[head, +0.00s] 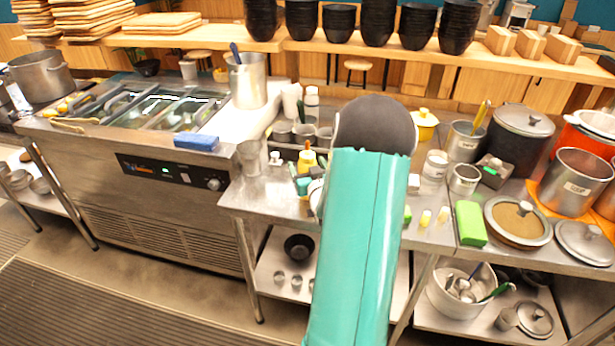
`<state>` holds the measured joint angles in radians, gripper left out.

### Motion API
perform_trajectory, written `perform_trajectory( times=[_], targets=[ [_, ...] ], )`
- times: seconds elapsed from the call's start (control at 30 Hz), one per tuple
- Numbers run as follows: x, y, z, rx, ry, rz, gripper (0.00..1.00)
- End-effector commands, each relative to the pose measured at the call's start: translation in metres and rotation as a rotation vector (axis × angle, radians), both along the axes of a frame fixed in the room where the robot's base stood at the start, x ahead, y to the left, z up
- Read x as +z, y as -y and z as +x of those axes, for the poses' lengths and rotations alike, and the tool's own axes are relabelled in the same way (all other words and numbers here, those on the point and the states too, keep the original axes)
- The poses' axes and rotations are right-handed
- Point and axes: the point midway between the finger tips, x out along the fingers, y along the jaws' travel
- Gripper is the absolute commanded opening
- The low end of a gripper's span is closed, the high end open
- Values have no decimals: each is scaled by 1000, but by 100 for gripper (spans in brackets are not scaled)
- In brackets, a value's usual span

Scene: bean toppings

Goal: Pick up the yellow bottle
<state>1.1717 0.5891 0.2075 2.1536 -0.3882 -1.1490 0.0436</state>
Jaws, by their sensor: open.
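Steel cups (306,133) stand behind the bottle, and a metal cup (250,157) stands to its left. Bare steel (262,198) shows at the worktable's front left.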

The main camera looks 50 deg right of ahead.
Motion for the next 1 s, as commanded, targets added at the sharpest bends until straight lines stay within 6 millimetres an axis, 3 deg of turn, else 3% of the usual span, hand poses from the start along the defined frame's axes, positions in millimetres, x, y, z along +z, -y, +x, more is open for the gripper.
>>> perform_trajectory(
  times=[0.1,0.37,0.53,0.57,1.0],
  targets=[
    [0,6,11,2,1,0,77],
    [0,8,13,2,0,0,75],
    [0,8,13,2,0,0,42],
    [0,8,13,2,0,0,40],
    [6,8,13,2,2,-3,41]
  ],
)
